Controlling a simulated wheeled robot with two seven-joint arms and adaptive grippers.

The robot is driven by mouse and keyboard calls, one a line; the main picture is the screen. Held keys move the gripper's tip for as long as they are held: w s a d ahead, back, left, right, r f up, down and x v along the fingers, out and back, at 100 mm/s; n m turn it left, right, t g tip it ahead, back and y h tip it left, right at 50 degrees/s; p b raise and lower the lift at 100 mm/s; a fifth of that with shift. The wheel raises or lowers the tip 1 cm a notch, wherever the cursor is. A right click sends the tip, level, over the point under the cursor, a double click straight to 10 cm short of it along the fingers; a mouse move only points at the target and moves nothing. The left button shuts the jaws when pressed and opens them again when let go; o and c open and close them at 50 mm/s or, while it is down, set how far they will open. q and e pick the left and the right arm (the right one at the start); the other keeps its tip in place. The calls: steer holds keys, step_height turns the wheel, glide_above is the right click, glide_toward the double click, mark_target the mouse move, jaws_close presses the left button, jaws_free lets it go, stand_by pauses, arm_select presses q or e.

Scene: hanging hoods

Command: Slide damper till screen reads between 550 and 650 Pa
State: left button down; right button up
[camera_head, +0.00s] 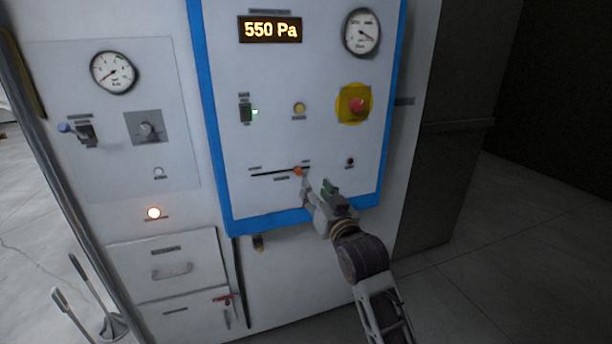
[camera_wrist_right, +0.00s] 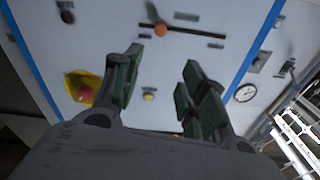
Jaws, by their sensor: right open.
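The screen (camera_head: 270,30) at the top of the blue-framed panel reads 550 Pa. The damper slider has an orange knob (camera_head: 298,171) on a dark horizontal slot (camera_head: 268,173), toward the slot's right end in the head view. The knob also shows in the right wrist view (camera_wrist_right: 160,28), beyond the fingertips. My right gripper (camera_head: 318,187) is open and empty, just below and right of the knob. In the right wrist view its two green-padded fingers (camera_wrist_right: 160,75) stand apart with nothing between them, and a gap to the knob shows. My left gripper is not in view.
A red emergency button on a yellow plate (camera_head: 356,104) sits above right of the slider. A round gauge (camera_head: 361,33), a green-lit switch (camera_head: 247,111) and a yellow button (camera_head: 299,108) are higher up. Drawers (camera_head: 170,268) are at lower left. Floor is free at right.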

mark_target(300, 174)
steer(key=shift+w+f+m+g, duration=0.15)
steer(key=shift+f+m+g, duration=0.15)
steer(key=shift+f+m, duration=0.5)
steer(key=shift+f, duration=0.15)
steer(key=shift+w, duration=0.15)
steer(key=shift+p+x, duration=1.05)
steer(key=shift+x, duration=5.7)
steer(key=shift+f, duration=0.1)
jaws_close()
